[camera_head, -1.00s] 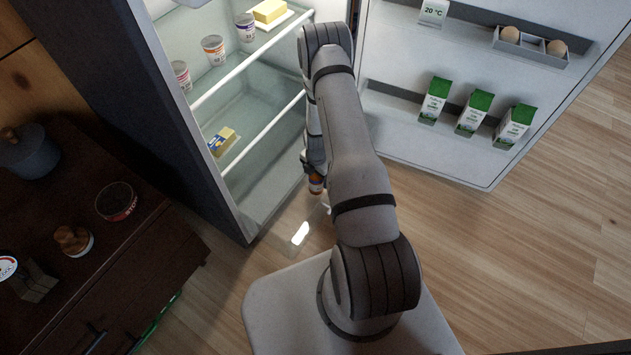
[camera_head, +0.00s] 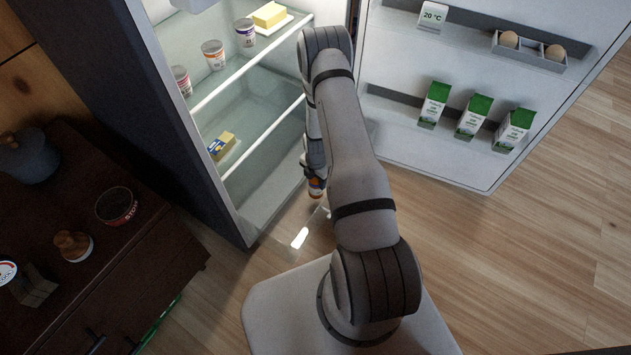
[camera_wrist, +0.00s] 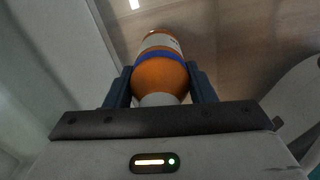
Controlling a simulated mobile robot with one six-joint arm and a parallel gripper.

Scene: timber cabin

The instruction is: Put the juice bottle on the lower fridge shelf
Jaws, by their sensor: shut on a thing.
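The juice bottle (camera_wrist: 160,75) is orange with a blue and white band and sits between the two dark fingers of my gripper (camera_wrist: 161,86) in the wrist view. My gripper is shut on it. In the head view only a small part of the bottle (camera_head: 316,187) shows below my wrist, just outside the open fridge, with my arm hiding the rest. The fridge's lower glass shelf (camera_head: 262,140) is left of my gripper and carries a yellow and blue packet (camera_head: 221,146) at its left part. The right part of that shelf looks bare.
The upper shelf (camera_head: 262,50) holds several cups and butter on a plate (camera_head: 270,16). The open fridge door (camera_head: 400,150) stands right of my arm, with cartons (camera_head: 473,116) and an egg tray (camera_head: 530,50). A dark cabinet (camera_head: 150,235) stands at the left.

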